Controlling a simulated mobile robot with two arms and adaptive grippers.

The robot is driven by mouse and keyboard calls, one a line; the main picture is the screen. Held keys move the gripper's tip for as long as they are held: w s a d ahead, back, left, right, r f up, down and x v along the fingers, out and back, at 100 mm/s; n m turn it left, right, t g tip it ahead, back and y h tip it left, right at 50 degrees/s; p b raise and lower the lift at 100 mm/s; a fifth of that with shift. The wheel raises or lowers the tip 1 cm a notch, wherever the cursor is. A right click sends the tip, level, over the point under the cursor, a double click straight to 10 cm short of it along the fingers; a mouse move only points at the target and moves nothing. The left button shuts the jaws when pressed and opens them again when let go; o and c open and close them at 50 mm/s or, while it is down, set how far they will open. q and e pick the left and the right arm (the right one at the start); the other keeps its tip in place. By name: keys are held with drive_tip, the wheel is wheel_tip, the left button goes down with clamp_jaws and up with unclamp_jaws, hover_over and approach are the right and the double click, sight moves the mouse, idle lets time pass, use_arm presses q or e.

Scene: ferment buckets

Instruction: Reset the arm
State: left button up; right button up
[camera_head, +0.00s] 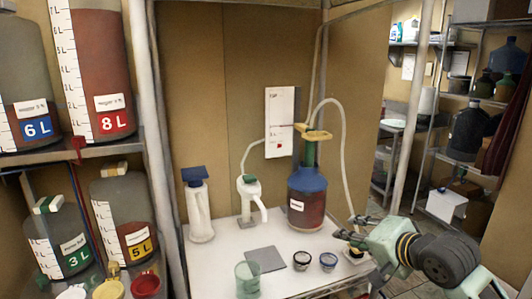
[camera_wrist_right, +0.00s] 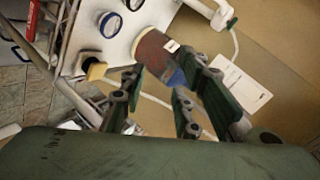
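My right gripper (camera_head: 356,233) is at the right end of the white table (camera_head: 215,262), its arm coming in from the right. In the right wrist view its green-padded fingers (camera_wrist_right: 160,98) are spread apart with nothing between them. A small dark round dish with a pale yellowish piece (camera_head: 354,254) is just below the gripper in the head view; the piece also shows in the right wrist view (camera_wrist_right: 95,69). A bottle of red liquid with a blue shoulder (camera_head: 307,200) stands left of the gripper, apart from it. My left gripper is out of view.
On the table are a blue-rimmed dish (camera_head: 328,261), a dark-rimmed dish (camera_head: 301,260), a grey mat (camera_head: 266,258), a green cup (camera_head: 247,277), a white pump (camera_head: 248,200) and a blue-topped white container (camera_head: 199,210). A shelf of large jars (camera_head: 100,60) stands left. A metal post rises at right.

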drive_tip(key=s+a+f+n+g+h, duration=0.1)
drive_tip(key=s+a+f+n+g, duration=0.15)
drive_tip(key=s+f, duration=0.55)
drive_tip(key=s+a+f+n+g, duration=0.1)
drive_tip(key=s+f+n, duration=0.3)
drive_tip(key=f, duration=0.7)
drive_tip(key=s+d+f+n+g+h, duration=0.1)
drive_tip(key=s+f+g, duration=0.15)
drive_tip(key=s, duration=0.55)
drive_tip(key=s+d+f+n+g+h, duration=0.15)
drive_tip(key=s+f, duration=0.25)
drive_tip(key=s, duration=0.4)
drive_tip(key=s+f+n+g+h, duration=0.15)
drive_tip(key=s+f, duration=0.25)
drive_tip(key=s, duration=0.5)
wheel_tip(320, 180, down, 27)
drive_tip(key=s, duration=0.2)
drive_tip(key=s+d+f+g, duration=0.1)
drive_tip(key=s+d+f, duration=0.2)
drive_tip(key=s+f, duration=1.1)
drive_tip(key=shift+s+f+n+g, duration=0.35)
drive_tip(key=shift+s+g, duration=0.05)
drive_tip(key=shift+s, duration=0.6)
